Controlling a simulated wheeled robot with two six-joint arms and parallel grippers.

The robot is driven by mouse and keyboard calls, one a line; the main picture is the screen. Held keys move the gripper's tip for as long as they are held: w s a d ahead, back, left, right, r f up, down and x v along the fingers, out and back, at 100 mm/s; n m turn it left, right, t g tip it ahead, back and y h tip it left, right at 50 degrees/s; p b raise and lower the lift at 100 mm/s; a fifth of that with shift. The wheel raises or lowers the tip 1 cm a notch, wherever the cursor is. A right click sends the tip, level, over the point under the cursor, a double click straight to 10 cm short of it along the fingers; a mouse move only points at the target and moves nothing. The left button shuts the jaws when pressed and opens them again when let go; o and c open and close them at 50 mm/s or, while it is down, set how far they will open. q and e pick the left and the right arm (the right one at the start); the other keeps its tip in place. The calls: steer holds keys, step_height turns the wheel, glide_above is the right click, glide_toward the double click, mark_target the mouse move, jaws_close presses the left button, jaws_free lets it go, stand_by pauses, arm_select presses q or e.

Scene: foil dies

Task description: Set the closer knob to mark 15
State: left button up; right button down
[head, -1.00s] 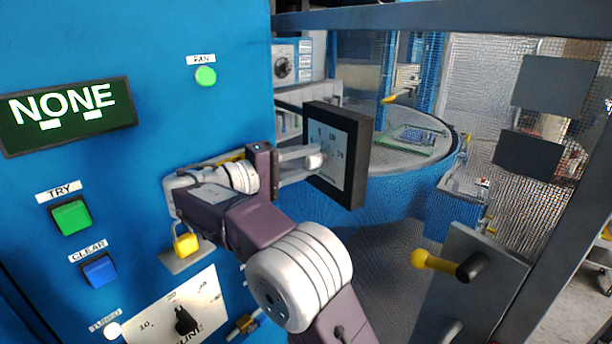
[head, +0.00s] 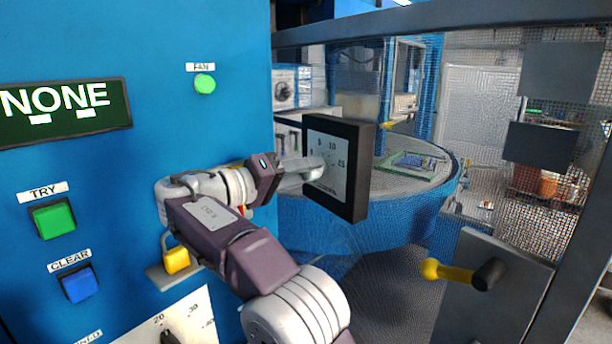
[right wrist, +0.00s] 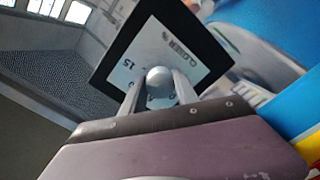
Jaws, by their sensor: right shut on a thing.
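The closer dial (head: 350,197) is a white plate in a thick black frame, standing out beside the blue cabinet. The right wrist view shows its plate (right wrist: 192,62), with the word CLOSER and the number 15 readable. The closer knob (right wrist: 159,82) is a rounded grey knob at the plate's middle. My right gripper (head: 312,168) reaches it from the left, and its fingers (right wrist: 160,92) are shut on the knob, one on each side. The knob's pointer is hidden, so I cannot tell its setting. My left gripper is not in view.
The blue cabinet front (head: 130,160) carries a NONE display (head: 62,112), a green TRY button (head: 53,219), a blue CLEAR button (head: 79,284) and a yellow padlock (head: 176,260). A lower dial (head: 195,318) is partly cut off. A yellow-handled lever (head: 455,274) sits at right.

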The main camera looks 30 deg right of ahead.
steer(key=shift+r, duration=0.1)
stand_by(0.3)
steer(key=c, duration=0.9)
jaws_free()
steer(key=shift+w, duration=0.1)
steer(key=shift+a, duration=0.1)
steer(key=a, duration=0.3)
steer(key=s+a, duration=0.1)
steer(key=a, duration=0.2)
steer(key=a+p, duration=0.1)
steer(key=a, duration=0.1)
steer(key=shift+s+a, duration=0.15)
steer(key=shift+a, duration=0.25)
